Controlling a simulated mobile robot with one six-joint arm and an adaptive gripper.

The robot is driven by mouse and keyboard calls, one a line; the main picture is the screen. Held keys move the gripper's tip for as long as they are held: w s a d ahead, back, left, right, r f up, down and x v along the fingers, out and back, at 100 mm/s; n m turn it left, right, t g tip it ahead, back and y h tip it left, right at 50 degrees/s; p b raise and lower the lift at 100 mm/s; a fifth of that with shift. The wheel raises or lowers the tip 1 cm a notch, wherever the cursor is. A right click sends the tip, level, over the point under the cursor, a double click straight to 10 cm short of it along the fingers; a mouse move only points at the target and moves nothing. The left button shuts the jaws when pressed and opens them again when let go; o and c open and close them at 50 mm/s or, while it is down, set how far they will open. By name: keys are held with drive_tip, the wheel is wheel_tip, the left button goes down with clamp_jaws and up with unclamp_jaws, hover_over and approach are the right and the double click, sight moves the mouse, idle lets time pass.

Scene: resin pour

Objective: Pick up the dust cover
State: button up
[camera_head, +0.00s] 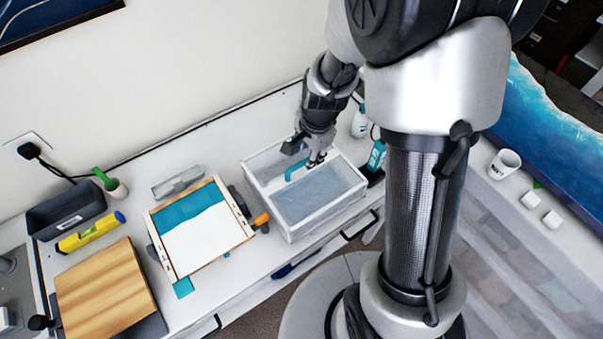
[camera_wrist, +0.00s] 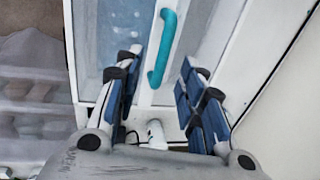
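The dust cover (camera_head: 291,222) is a white-framed box with clear panes, standing on the white worktop. A teal handle (camera_head: 294,172) is on its top, and it also shows in the wrist view (camera_wrist: 162,50). My gripper (camera_head: 305,154) is over the cover, at the handle. In the wrist view my gripper (camera_wrist: 160,68) is open, with one finger on each side of the handle and a gap on both sides. What lies under the cover is not clear.
A framed panel (camera_head: 205,240) with teal and white areas lies left of the cover, with an orange-handled tool (camera_head: 262,219) between. A teal bottle (camera_head: 377,155) and a white bottle (camera_head: 360,121) stand close on the right. The wall is behind.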

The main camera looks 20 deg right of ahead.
sight(303, 162)
drive_tip(key=f, duration=0.2)
drive_tip(key=w+f+b, duration=0.1)
drive_tip(key=f, duration=0.3)
drive_tip(key=shift+w+a+f+b, duration=0.3)
drive_tip(key=shift+b, duration=0.1)
drive_tip(key=shift+c, duration=0.3)
clamp_jaws()
